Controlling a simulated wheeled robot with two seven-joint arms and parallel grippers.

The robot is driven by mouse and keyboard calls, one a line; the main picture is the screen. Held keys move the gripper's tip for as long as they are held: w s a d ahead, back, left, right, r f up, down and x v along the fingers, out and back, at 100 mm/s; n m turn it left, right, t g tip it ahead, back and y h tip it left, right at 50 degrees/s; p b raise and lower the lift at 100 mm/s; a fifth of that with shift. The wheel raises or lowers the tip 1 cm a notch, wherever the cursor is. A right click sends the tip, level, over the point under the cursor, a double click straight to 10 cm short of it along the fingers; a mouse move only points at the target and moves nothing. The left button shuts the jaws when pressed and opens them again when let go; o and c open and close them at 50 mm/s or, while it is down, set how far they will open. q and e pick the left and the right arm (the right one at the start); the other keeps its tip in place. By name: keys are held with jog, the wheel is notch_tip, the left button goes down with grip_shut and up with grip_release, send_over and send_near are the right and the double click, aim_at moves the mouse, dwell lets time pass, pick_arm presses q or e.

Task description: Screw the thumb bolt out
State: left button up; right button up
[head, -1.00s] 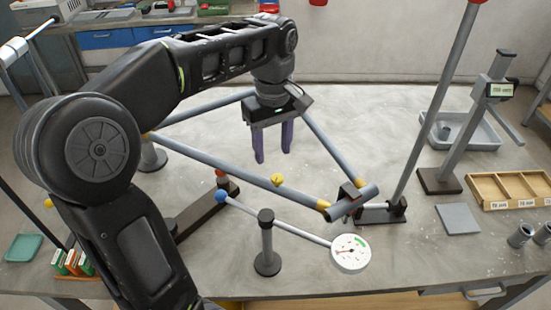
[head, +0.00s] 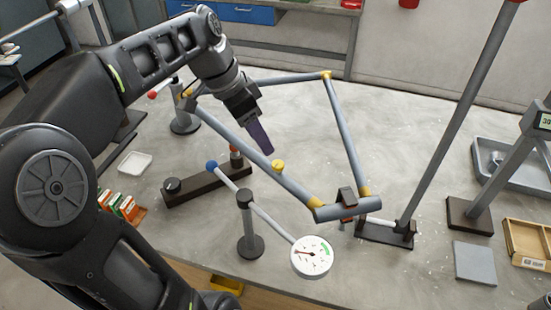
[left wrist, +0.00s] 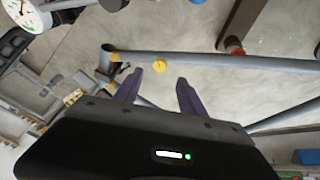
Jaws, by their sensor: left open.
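The thumb bolt, a yellow knob (head: 278,166), sits on the near grey tube of the bike-like frame (head: 245,146). The left wrist view also shows the yellow knob (left wrist: 159,64) on the tube, a little beyond the gap between my fingertips. My left gripper (head: 265,148) is open and empty, its purple fingers pointing down toward the tube just behind and left of the knob. The open fingers also show in the left wrist view (left wrist: 160,78). I cannot tell the exact gap between fingertips and knob. My right gripper is not in view.
A white dial (head: 311,257) and its rod with a blue ball (head: 211,166) stand in front of the frame. A dark bar (head: 200,188) lies to the left. A slanted grey pole (head: 455,125) rises at right, near a grey plate (head: 475,262) and a wooden tray (head: 527,243).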

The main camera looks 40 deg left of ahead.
aim_at(277, 164)
pick_arm(q)
jog(key=m, duration=0.4)
jog(key=shift+w, duration=0.15)
jog(key=shift+p+x, duration=0.45)
jog(key=shift+x, duration=3.45)
jog(key=shift+d, duration=0.1)
jog(key=shift+c, duration=0.2)
grip_shut()
